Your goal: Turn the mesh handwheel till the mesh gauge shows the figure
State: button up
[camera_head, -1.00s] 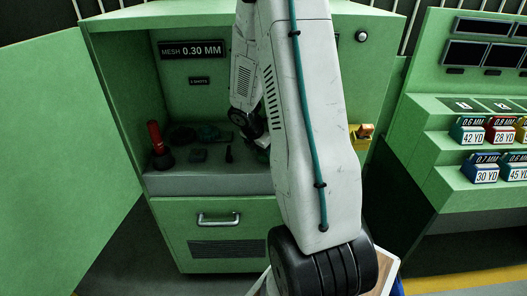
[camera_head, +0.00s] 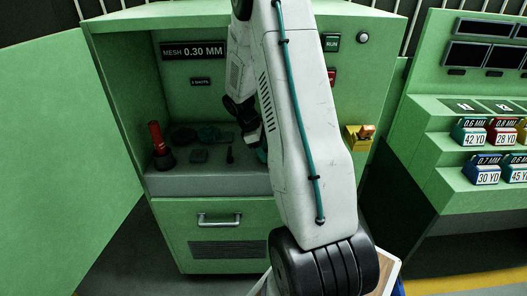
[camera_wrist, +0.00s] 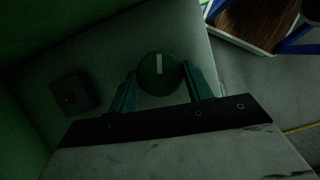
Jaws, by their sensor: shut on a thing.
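The mesh gauge (camera_head: 193,51) on the back wall of the open green cabinet reads "MESH 0.30 MM". My gripper (camera_wrist: 160,82) shows in the wrist view with two teal fingers, shut on a round dark green handwheel (camera_wrist: 158,84) between them. The handwheel's face has a white bar, nearly upright in the picture. No label on it can be read. In the head view my arm hides the handwheel and most of my gripper; only a bit of teal finger (camera_head: 262,152) shows beside the arm.
A red-topped dark lever (camera_head: 158,146) and several dark fittings stand on the cabinet ledge. A RUN button (camera_head: 332,42) and a yellow box (camera_head: 359,138) are on the right panel. A dark square block (camera_wrist: 70,95) lies left of my gripper. Cartons stand on the right shelves.

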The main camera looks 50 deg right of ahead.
jog(key=shift+m+y, duration=0.3)
jog(key=shift+m, duration=0.7)
jog(key=shift+g, duration=0.3)
jog(key=o, duration=1)
